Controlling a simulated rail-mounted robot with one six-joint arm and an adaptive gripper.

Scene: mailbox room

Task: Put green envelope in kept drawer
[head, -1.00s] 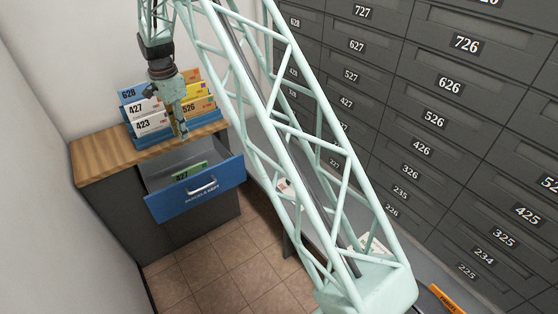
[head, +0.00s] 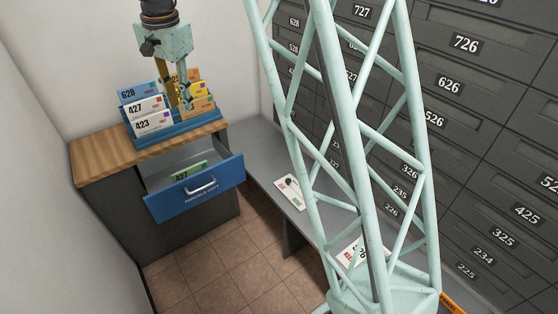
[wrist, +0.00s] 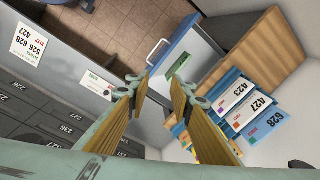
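The green envelope (head: 189,171), marked 427, lies in the open blue-fronted drawer (head: 205,193) of the cabinet; its lower part is hidden behind the drawer front. The front carries a label that seems to read "parcels kept". In the wrist view the green envelope (wrist: 178,66) shows inside the drawer, beyond my fingertips. My gripper (head: 181,106) is open and empty, fingers pointing down. In the head view it appears in front of the envelope rack, above the drawer. In the wrist view my gripper (wrist: 158,86) has its two fingers clearly apart with nothing between them.
A blue rack (head: 180,132) with several white, blue, yellow and orange envelopes stands on the wooden cabinet top (head: 100,152). Grey numbered mailboxes (head: 450,85) cover the right wall.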

